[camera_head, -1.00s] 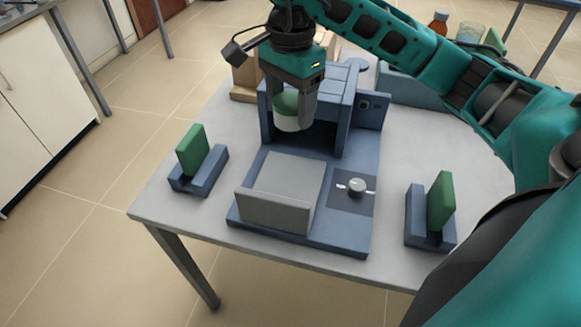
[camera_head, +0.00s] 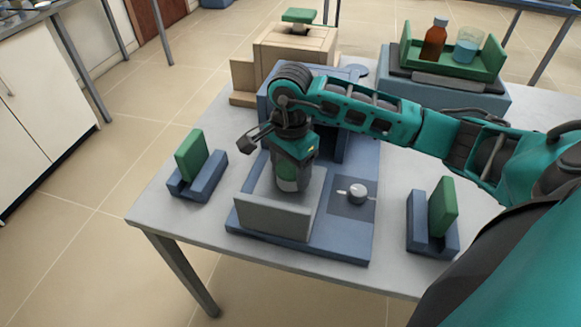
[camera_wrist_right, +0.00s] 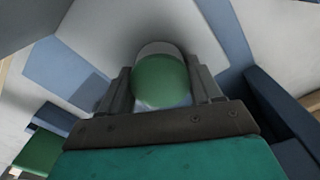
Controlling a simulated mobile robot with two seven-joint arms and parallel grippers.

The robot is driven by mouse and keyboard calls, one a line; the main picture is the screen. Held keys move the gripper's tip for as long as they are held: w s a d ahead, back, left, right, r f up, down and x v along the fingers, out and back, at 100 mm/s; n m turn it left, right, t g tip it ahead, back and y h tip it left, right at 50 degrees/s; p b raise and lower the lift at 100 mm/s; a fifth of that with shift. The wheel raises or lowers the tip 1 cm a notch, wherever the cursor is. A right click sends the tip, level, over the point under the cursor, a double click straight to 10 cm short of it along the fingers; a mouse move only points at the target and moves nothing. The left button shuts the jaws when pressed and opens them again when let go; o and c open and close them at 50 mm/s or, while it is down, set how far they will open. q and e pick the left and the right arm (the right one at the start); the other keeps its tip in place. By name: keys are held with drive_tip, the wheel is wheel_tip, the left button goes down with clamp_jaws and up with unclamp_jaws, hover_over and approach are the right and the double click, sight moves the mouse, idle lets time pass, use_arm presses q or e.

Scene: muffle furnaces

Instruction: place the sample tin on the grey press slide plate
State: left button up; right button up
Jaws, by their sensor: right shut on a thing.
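The sample tin (camera_head: 289,186), pale with a green top, is held in my right gripper (camera_head: 291,178) above or on the grey press slide plate (camera_head: 272,218). The plate's raised front wall hides the tin's underside, so I cannot tell whether it touches. In the right wrist view the tin's green top (camera_wrist_right: 160,80) sits between the two dark fingers of my right gripper (camera_wrist_right: 165,88), which are shut on it. My left gripper is not in view.
The blue press frame (camera_head: 335,145) stands behind the plate, with a knob (camera_head: 357,191) to its right. Blue holders with green plates (camera_head: 191,155) (camera_head: 442,207) flank the press. A green tray (camera_head: 452,66) with a brown bottle (camera_head: 434,40) and beaker (camera_head: 467,46) stands at the back right.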

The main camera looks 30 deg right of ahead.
sight(291, 167)
drive_tip(key=shift+f, duration=0.2)
drive_tip(key=o, duration=1.1)
drive_tip(key=shift+r, duration=0.1)
drive_tip(key=shift+r, duration=0.1)
drive_tip(key=shift+r, duration=0.3)
wheel_tip(291, 167, up, 12)
drive_tip(key=shift+f, duration=0.2)
